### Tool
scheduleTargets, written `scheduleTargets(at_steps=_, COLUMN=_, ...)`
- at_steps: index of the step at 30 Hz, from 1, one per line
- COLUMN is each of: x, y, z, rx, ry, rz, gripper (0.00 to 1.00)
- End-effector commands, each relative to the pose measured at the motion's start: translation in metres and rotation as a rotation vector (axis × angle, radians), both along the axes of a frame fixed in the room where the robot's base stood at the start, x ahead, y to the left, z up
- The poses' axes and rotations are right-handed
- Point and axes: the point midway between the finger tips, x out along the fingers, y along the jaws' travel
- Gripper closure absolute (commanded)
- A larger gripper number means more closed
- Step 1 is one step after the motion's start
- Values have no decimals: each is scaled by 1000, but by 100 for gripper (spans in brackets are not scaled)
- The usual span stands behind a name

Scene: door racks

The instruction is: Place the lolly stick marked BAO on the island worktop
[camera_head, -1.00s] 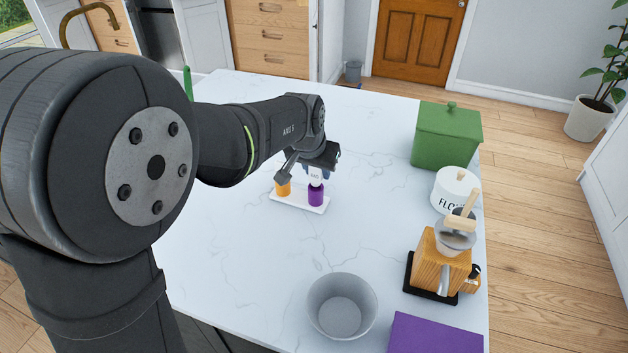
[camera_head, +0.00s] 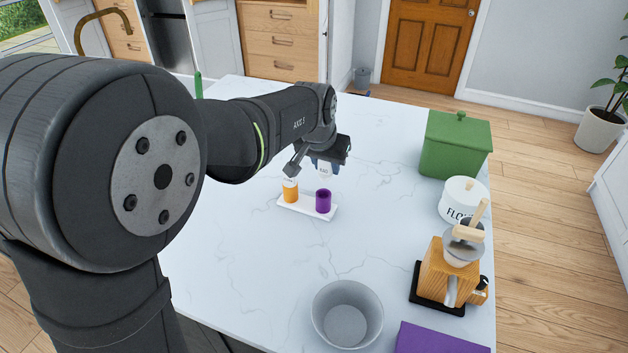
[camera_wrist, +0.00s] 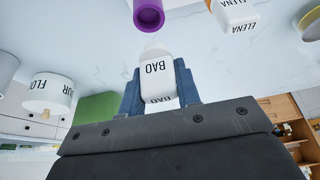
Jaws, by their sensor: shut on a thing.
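The white lolly stick marked BAO (camera_wrist: 158,72) is held between the blue fingers of my gripper (camera_wrist: 160,92) in the wrist view. My gripper also shows in the head view (camera_head: 324,163), shut on the BAO stick (camera_head: 325,172) above the purple cup. The purple cup (camera_head: 323,202) is open and empty at its top. It stands beside an orange cup (camera_head: 290,191) on a small white tray (camera_head: 306,209). A white stick marked ELENA (camera_wrist: 236,12) shows in the wrist view. The tray rests on the white marbled island worktop (camera_head: 250,260).
A grey bowl (camera_head: 347,315) stands near the front of the worktop. At the right are a green box (camera_head: 455,147), a flour jar (camera_head: 462,199), a wooden coffee grinder (camera_head: 445,272) and a purple block (camera_head: 440,338). The worktop around the tray is clear.

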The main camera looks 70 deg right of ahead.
Motion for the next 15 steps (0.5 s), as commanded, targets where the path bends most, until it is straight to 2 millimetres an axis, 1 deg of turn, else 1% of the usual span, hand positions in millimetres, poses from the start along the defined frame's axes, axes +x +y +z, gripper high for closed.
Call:
scheduleTargets(at_steps=3, x=2, y=-21, z=4, rx=0, ry=0, rz=16, gripper=93)
scheduleTargets(at_steps=6, x=4, y=-36, z=7, rx=1, ry=0, rz=27, gripper=93)
scheduleTargets(at_steps=9, x=10, y=-45, z=7, rx=1, ry=0, rz=37, gripper=93)
scheduleTargets(at_steps=11, x=17, y=-49, z=3, rx=3, ry=0, rz=40, gripper=93)
scheduleTargets(at_steps=14, x=37, y=-55, z=-10, rx=5, ry=0, rz=42, gripper=93)
scheduleTargets(at_steps=15, x=46, y=-58, z=-15, rx=4, ry=0, rz=43, gripper=93)
